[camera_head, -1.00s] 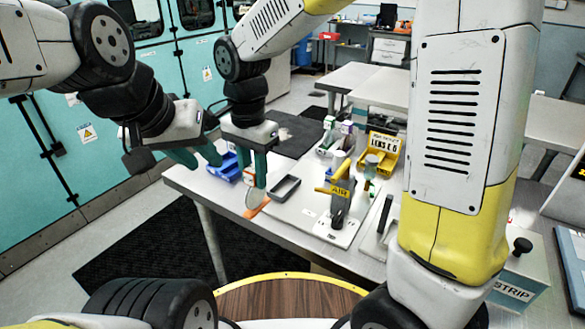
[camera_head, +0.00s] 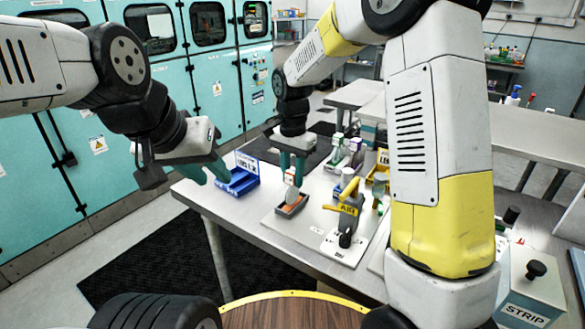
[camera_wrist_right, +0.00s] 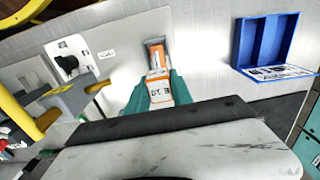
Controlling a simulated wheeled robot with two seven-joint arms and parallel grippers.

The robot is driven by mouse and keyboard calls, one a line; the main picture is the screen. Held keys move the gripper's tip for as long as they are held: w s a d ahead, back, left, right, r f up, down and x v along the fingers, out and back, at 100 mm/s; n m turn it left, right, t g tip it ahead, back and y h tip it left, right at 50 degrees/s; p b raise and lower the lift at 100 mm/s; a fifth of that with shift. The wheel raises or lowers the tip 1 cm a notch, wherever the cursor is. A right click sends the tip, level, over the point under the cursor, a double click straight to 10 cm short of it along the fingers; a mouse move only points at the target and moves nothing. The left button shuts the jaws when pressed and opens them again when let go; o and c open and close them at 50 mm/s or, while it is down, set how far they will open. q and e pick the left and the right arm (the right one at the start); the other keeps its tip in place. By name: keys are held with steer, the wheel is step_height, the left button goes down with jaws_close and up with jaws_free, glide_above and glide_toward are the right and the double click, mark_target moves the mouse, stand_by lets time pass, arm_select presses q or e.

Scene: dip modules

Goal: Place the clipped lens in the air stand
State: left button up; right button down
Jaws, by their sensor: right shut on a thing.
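My right gripper (camera_head: 293,178) points down with its green fingers shut on the clipped lens, a pale round disc (camera_head: 292,195) in an orange-and-white clip. The disc is over or partly in a small dark tray (camera_head: 278,211) with orange showing inside. I cannot tell whether it touches the tray. In the right wrist view the labelled clip (camera_wrist_right: 160,92) is between the right gripper's fingers (camera_wrist_right: 160,96).
A blue labelled bin (camera_head: 239,183) is at the table's left, near my left gripper. Small bottles and a yellow bin (camera_head: 381,170) stand behind the air stand. My right arm hides part of the table's right side. A STRIP box (camera_head: 524,290) is front right.

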steer(key=shift+f, duration=0.2)
steer(key=c, duration=1.1)
jaws_free()
steer(key=shift+c, duration=0.2)
steer(key=shift+r, duration=0.1)
step_height(320, 180, up, 12)
steer(key=s+d+r+n+t, duration=0.1)
steer(key=s+d+r, duration=0.2)
steer(key=s+d, duration=0.1)
steer(key=s+d+n+t+y, duration=0.1)
steer(key=s+d+n+t, duration=0.1)
steer(key=s+d, duration=0.3)
steer(key=s+d+n+t+y, duration=0.1)
steer(key=s+d+n+t, duration=0.2)
steer(key=s, duration=0.9)
steer(key=shift+d+f+n, duration=0.2)
steer(key=shift+d+n, duration=0.5)
steer(key=shift+d, duration=0.4)
steer(key=shift+s, duration=0.1)
